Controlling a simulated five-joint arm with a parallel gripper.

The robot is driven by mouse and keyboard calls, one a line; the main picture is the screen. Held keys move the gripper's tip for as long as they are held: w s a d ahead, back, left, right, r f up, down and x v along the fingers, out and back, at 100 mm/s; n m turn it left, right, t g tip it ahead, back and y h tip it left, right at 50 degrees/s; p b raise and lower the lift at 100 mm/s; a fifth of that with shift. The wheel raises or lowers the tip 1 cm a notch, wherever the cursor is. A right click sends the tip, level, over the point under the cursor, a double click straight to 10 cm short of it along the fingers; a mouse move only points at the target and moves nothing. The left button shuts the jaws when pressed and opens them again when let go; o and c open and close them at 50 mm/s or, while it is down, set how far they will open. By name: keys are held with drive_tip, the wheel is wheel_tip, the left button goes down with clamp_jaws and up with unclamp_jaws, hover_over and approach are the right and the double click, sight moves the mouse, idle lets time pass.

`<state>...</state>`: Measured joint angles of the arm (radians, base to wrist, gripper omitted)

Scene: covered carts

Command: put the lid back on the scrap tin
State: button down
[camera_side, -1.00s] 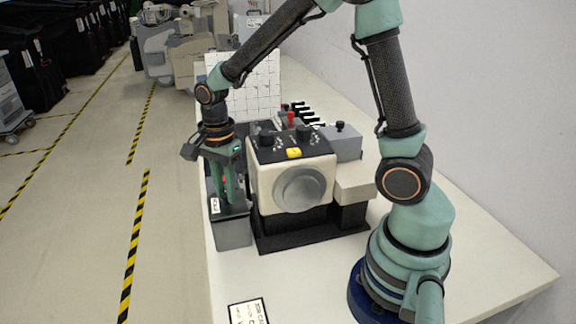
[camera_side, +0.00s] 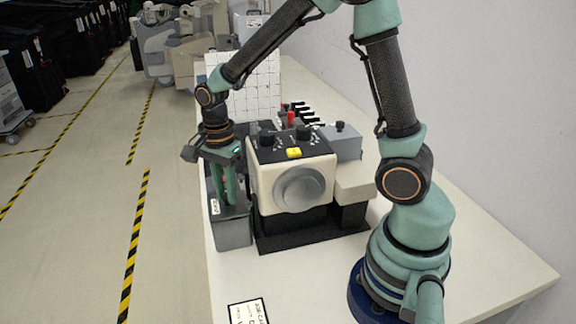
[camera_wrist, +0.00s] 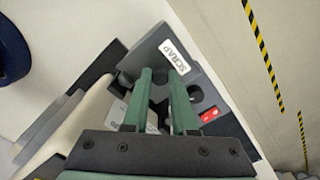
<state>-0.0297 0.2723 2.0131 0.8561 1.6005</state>
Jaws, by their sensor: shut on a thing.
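The scrap tin (camera_side: 235,236) is a dark grey box at the table's left edge, beside the cream machine. A dark grey flat top, which looks like the lid (camera_wrist: 168,45), carries a white SCRAP label; the label also shows small in the side view. My gripper (camera_side: 230,203) points down over the top, its green fingers close together. Whether the lid sits flush or slightly above the tin cannot be told.
The cream machine (camera_side: 292,186) with a round grey dial stands close to the right of the tin. A grey box with a black knob (camera_side: 340,141) is behind it. A white card (camera_side: 248,312) lies at the front. The table's right side is clear.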

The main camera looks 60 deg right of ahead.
idle(0.3)
drive_tip(key=shift+c, duration=0.8)
unclamp_jaws()
drive_tip(key=shift+r, duration=3.5)
clamp_jaws()
